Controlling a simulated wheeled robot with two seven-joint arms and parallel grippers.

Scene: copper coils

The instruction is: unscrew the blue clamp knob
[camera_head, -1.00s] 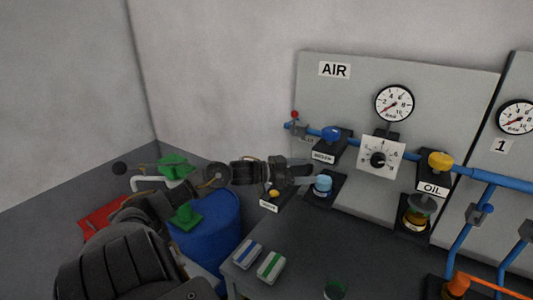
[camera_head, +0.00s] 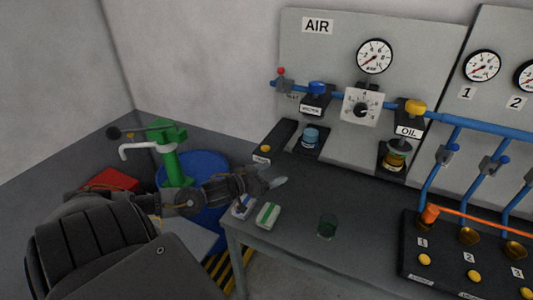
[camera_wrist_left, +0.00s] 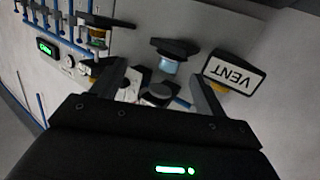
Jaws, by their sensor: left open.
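A blue knob (camera_head: 318,88) sits on top of a black block on the blue pipe, below the AIR sign. Under it, a light-blue cylindrical part (camera_head: 311,136) stands at a black mount. I cannot tell which of them is the clamp knob. My left gripper (camera_head: 275,182) is open and empty, over the table's left part, apart from and nearer than both. In the left wrist view, the gripper (camera_wrist_left: 163,84) has its fingers spread; the light-blue part (camera_wrist_left: 171,66) shows beyond them, with a round dark part between the tips. My right gripper is not in view.
White boxes with a blue stripe (camera_head: 243,205) and a green stripe (camera_head: 268,215) lie close to the gripper. A dark green cup (camera_head: 327,227) stands on the table (camera_head: 290,245). A green pump (camera_head: 174,160) and blue drum (camera_head: 207,165) stand left. A VENT sign (camera_wrist_left: 235,72) shows in the wrist view.

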